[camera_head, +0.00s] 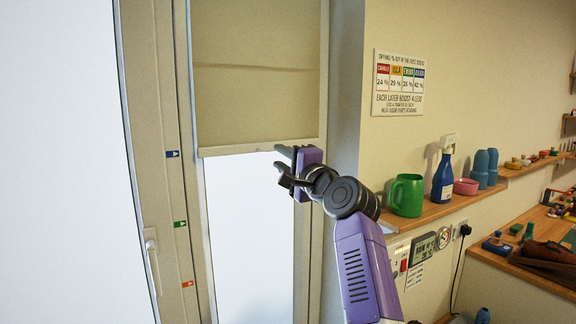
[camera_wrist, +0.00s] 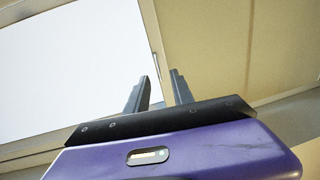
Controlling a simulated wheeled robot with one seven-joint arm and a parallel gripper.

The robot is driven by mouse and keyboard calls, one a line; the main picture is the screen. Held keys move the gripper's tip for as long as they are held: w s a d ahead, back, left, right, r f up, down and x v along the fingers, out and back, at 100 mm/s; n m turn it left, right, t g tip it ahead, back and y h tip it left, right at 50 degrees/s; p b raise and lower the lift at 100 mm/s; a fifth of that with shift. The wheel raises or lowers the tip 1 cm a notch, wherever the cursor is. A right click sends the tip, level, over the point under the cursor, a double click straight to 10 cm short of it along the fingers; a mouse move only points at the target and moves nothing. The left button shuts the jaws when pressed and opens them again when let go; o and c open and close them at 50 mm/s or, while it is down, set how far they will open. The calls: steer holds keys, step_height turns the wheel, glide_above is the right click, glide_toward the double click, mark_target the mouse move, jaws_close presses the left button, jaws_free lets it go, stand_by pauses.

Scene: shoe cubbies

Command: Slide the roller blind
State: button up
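The beige roller blind (camera_head: 255,100) hangs partly down over a bright window pane. Its pale bottom rail (camera_head: 240,148) sits about level with the blue marker (camera_head: 172,154) on the frame. My gripper (camera_head: 281,165) is at the right end of the rail, with its fingers apart. In the wrist view, the fingers of my gripper (camera_wrist: 160,82) show a gap, with the edge of the blind (camera_wrist: 210,45) in line with it. Whether either finger touches the rail cannot be told.
A green marker (camera_head: 180,224) and an orange marker (camera_head: 187,284) are lower on the frame. A window handle (camera_head: 152,262) is at left. Right of my arm, a shelf holds a green mug (camera_head: 406,195) and a blue spray bottle (camera_head: 443,178). A sign (camera_head: 399,84) hangs above.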

steer(key=v, duration=0.3)
steer(key=shift+b, duration=0.3)
